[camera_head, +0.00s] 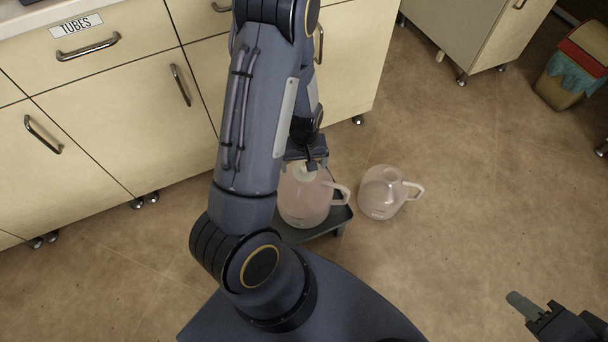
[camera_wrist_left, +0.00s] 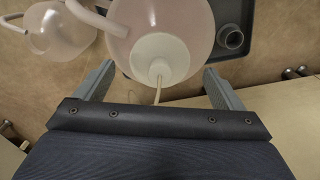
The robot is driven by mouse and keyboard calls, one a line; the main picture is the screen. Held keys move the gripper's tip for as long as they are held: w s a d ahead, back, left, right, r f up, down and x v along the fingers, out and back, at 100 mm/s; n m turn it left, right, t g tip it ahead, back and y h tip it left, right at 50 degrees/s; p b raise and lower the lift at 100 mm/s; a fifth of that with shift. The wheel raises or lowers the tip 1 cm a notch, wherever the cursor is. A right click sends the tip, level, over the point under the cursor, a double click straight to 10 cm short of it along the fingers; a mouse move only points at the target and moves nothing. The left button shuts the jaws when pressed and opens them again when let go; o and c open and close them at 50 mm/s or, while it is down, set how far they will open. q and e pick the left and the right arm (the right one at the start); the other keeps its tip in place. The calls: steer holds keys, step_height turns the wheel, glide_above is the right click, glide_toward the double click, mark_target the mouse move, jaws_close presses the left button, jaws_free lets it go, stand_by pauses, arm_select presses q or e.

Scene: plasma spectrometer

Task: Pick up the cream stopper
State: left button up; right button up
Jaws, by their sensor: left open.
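The cream stopper (camera_wrist_left: 160,57) is round with a smaller raised middle. It sits in the top of a clear pinkish jug (camera_wrist_left: 150,16), and a thin pale tube runs from it. In the head view the stopper (camera_head: 305,173) shows just under my left gripper (camera_head: 309,160), partly covered. In the left wrist view my left gripper (camera_wrist_left: 159,68) is open, with one finger on each side of the stopper and clear gaps. Whether the fingers are level with it I cannot tell. My right gripper (camera_head: 540,312) is at the lower right, partly cut off; its opening is unclear.
The jug stands on a dark tray (camera_head: 341,216) that also has a small round cup (camera_wrist_left: 231,38). A second clear jug (camera_head: 381,192) stands to the right. Cabinets (camera_head: 90,120) line the back left. A bin (camera_head: 572,68) is at upper right. The floor at right is open.

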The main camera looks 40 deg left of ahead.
arm_select(q)
steer(key=shift+f, duration=0.8)
steer(key=shift+r, duration=0.1)
steer(key=shift+c, duration=0.2)
steer(key=c, duration=1)
steer(key=shift+c, duration=0.2)
steer(key=shift+r, duration=0.45)
step_height(320, 180, up, 2)
steer(key=shift+r+p, duration=0.2)
steer(key=shift+p, duration=0.65)
steer(key=s+d+r+p, duration=0.5)
steer(key=s+d+r, duration=0.3)
steer(key=s, duration=0.3)
steer(key=shift+d+r+p, duration=0.3)
steer(key=shift+r+p, duration=0.1)
steer(key=shift+r, duration=0.45)
